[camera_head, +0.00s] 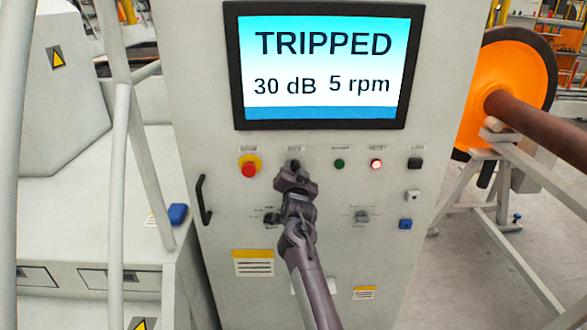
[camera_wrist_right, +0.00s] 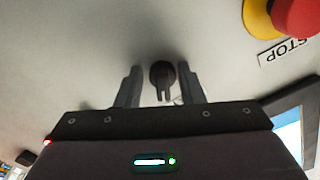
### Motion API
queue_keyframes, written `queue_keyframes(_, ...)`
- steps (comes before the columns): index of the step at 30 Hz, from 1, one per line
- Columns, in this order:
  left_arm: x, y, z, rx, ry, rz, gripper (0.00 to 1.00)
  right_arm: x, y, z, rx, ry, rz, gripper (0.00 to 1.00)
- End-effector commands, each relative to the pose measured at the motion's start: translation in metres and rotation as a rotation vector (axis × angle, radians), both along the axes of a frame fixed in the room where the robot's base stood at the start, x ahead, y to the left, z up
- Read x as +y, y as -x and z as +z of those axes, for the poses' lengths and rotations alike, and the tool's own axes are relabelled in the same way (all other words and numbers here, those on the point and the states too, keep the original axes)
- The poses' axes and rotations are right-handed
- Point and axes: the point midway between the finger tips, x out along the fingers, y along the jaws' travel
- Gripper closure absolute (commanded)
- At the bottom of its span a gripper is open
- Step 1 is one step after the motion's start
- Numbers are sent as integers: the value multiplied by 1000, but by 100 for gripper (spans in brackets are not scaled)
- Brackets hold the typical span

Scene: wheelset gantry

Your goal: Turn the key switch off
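A dark round key switch (camera_head: 293,165) sits on the grey control panel below the screen, to the right of the emergency stop. It also shows in the right wrist view (camera_wrist_right: 161,74), with a dark key-like piece sticking out. My right gripper (camera_head: 296,178) is just below and in front of it in the head view. In the right wrist view, the two fingers of my right gripper (camera_wrist_right: 161,88) are open, one on each side of the key, with gaps on both sides. My left gripper is not in view.
The red emergency stop button (camera_head: 249,168) is close by on the left. The screen (camera_head: 322,68) reads TRIPPED, 30 dB, 5 rpm. A green button (camera_head: 339,164) and a lit red button (camera_head: 376,164) are to the right. A black handle (camera_head: 204,200) stands out at the panel's left.

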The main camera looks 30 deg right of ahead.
Motion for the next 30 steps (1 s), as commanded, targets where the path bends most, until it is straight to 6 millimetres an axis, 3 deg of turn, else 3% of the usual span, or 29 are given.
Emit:
queue_keyframes(4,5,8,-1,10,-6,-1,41,0,0,0,0,0,0,68)
queue_keyframes(11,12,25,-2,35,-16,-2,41,0,0,0,0,0,1,97)
queue_keyframes(20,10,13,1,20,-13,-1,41,0,0,0,22,36,2,97)
queue_keyframes(30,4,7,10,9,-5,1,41,0,0,1,140,226,4,97)
